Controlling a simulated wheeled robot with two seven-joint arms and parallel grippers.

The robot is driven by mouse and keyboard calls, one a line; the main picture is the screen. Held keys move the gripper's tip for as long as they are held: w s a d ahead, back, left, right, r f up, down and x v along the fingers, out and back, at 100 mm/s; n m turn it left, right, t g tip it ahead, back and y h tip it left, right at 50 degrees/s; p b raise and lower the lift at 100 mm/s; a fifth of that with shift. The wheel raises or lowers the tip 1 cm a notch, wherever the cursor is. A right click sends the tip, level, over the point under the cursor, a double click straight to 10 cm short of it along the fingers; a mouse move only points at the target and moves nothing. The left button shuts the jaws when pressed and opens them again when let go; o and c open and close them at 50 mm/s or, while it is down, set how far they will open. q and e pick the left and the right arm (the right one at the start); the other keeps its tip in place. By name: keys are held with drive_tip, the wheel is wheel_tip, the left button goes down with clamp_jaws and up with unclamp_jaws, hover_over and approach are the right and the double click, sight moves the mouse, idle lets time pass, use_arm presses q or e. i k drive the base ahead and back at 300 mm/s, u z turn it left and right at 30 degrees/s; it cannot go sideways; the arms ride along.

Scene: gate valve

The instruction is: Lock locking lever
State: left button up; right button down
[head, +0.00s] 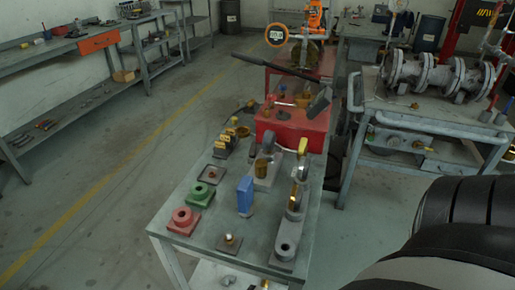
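I see no part plainly marked as the locking lever. A grey upright fixture (297,197) with a yellow-tipped handle (303,146) stands at the right edge of the near workbench (200,241). The handle stands roughly upright. A long dark bar (280,68) slants down to the right above the bench's far end. A red box (289,130) with small parts on it sits toward that end. The dark rounded part at the lower right (465,225) looks like my own arm. Neither gripper shows, so neither is seen touching anything.
On the bench are a blue block (244,194), green fittings on plates (201,191), a red fitting (184,220) and a brass cup (262,168). A cart with flanged pipework (440,76) stands to the right. The floor left of the bench is clear.

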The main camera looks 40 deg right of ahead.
sight(252, 153)
drive_tip(key=k, duration=0.7)
drive_tip(key=u, duration=1.05)
drive_tip(key=i, duration=1.05)
drive_tip(key=z, duration=1.75)
